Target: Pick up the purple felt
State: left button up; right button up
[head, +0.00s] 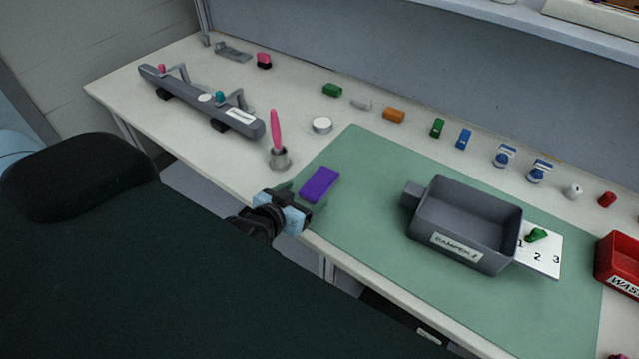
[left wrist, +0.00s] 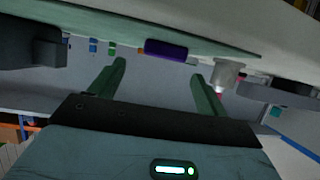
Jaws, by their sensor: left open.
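The purple felt (head: 320,184) is a flat rectangular block lying on the left part of the green mat (head: 365,155), near the table's front edge. My left gripper (head: 303,198) is at that edge, just in front of and to the left of the felt. In the left wrist view, its two green fingers (left wrist: 159,70) are apart with nothing between them. The felt (left wrist: 166,49) shows there beyond the fingertips, in line with the gap. My right gripper is not in view.
A grey bin (head: 465,262) stands on the mat to the right, beside a numbered white card (head: 541,253). A metal cup with a pink tool (head: 277,132) stands behind and left of the felt. Several small coloured blocks line the back. Bare mat lies around the felt.

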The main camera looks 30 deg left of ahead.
aim_at(313, 189)
pick_arm(q)
jog(key=shift+x, duration=2.35)
jog(key=shift+a+f, duration=0.1)
jog(key=shift+f, duration=0.15)
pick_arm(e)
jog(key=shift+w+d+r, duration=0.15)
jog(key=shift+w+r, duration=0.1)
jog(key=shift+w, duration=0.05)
pick_arm(q)
jog(key=c, duration=1)
jog(key=shift+r, duration=0.1)
jog(key=shift+c, duration=0.2)
